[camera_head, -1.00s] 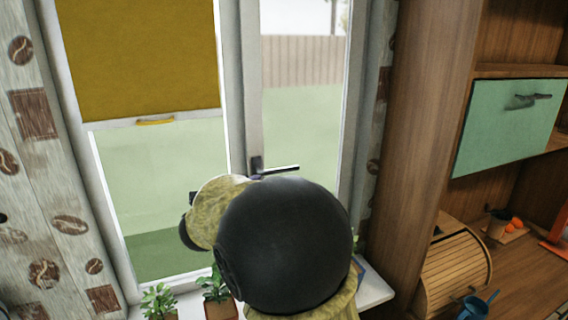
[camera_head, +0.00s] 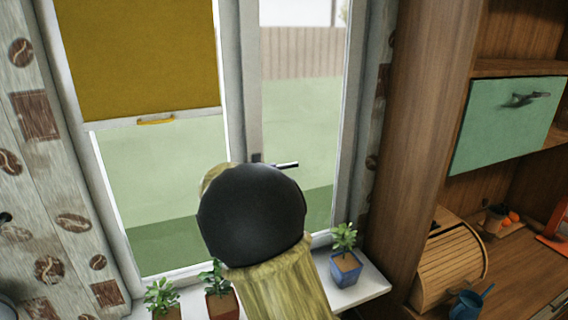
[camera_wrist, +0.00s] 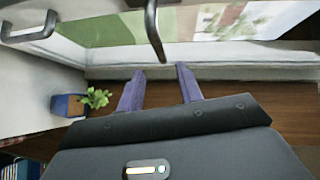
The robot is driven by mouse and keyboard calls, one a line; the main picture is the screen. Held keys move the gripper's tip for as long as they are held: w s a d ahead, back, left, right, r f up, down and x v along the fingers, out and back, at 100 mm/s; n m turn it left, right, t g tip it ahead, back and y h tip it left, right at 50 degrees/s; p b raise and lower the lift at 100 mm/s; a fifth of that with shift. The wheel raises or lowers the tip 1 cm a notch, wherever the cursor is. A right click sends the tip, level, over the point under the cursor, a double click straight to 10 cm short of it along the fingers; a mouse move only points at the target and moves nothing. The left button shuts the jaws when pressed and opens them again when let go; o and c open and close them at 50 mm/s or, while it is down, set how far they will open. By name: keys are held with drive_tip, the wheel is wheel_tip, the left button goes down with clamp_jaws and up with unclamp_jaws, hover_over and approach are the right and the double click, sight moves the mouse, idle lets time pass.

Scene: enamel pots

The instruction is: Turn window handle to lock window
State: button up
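The window handle (camera_head: 286,165) is a dark-and-grey lever on the white window frame (camera_head: 252,100). It points right, about level, in the head view. My arm's round black joint is just below it and hides my gripper there. In the wrist view my gripper (camera_wrist: 161,69) is open, with two purple fingers apart and nothing between them. A dark curved bar, probably the window handle (camera_wrist: 154,30), hangs from the top edge, its lower end just beyond the gap between the fingertips. I cannot tell whether it touches them.
Potted plants, including one in a blue pot (camera_head: 345,268), stand on the white sill (camera_head: 360,290). A mustard blind (camera_head: 140,60) covers the upper left pane. A wooden cabinet (camera_head: 425,110) stands right. Another dark handle (camera_wrist: 30,30) shows at the wrist view's upper left.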

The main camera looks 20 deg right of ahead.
drive_tip(key=p+x, duration=0.3)
drive_tip(key=x, duration=0.6)
drive_tip(key=shift+w+d+f, duration=0.15)
drive_tip(key=shift+w+d, duration=0.1)
clamp_jaws()
